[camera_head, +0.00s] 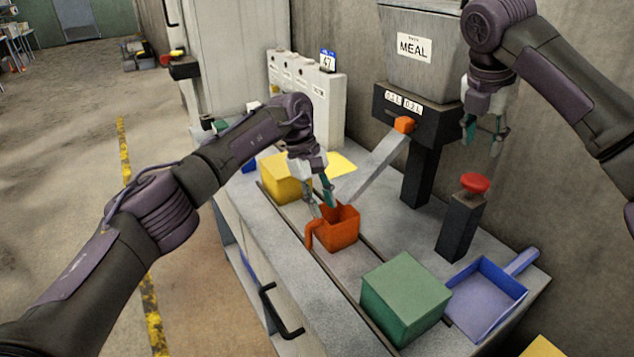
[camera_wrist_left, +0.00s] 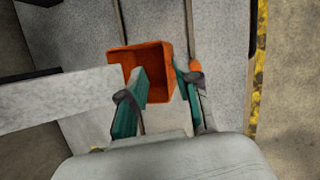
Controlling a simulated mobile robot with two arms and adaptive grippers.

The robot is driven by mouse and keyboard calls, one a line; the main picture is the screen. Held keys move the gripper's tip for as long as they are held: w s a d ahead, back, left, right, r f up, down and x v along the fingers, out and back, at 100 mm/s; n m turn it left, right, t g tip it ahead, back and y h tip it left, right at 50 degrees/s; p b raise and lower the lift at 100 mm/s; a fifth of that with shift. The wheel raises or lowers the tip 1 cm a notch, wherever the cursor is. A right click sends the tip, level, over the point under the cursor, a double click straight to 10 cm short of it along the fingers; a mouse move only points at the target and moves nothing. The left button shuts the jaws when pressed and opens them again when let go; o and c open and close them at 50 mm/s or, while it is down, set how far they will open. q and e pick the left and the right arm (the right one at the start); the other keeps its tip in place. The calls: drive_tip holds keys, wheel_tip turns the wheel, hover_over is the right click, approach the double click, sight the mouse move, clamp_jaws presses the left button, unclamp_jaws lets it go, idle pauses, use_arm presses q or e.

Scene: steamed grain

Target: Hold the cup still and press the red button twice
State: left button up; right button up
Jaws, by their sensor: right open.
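The orange cup (camera_head: 336,232) stands on the grey worktop between two dark rails, its handle toward the left front. It also shows in the wrist view (camera_wrist_left: 120,58). My left gripper (camera_head: 321,205) is at the cup's rim; its fingers are apart in the wrist view (camera_wrist_left: 160,80), one over the cup's opening and one beside its handle-side wall. I see no clear grip on the cup. The red button (camera_head: 475,183) tops a black post (camera_head: 460,225) right of the cup. My right gripper (camera_head: 484,135) is open and empty, above the button's level.
A grey chute (camera_head: 375,165) slopes from the MEAL hopper (camera_head: 415,45) down toward the cup. A green block (camera_head: 405,298) and a blue dustpan (camera_head: 485,300) lie at the front right. A yellow box (camera_head: 280,180) stands behind the left gripper. A wall rises behind.

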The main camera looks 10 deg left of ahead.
sight(317, 237)
use_arm(q)
drive_tip(key=r+y, duration=0.1)
drive_tip(key=w+a+r+m+y, duration=0.1)
drive_tip(key=r+t+y, duration=0.1)
drive_tip(key=shift+w+a+r+y, duration=0.2)
drive_tip(key=shift+w+y, duration=0.1)
drive_tip(key=shift+y, duration=0.1)
wheel_tip(317, 237, down, 14)
drive_tip(key=shift+r, duration=0.2)
clamp_jaws()
idle(0.7)
use_arm(e)
drive_tip(key=shift+c, duration=0.4)
clamp_jaws()
idle(0.4)
idle(0.7)
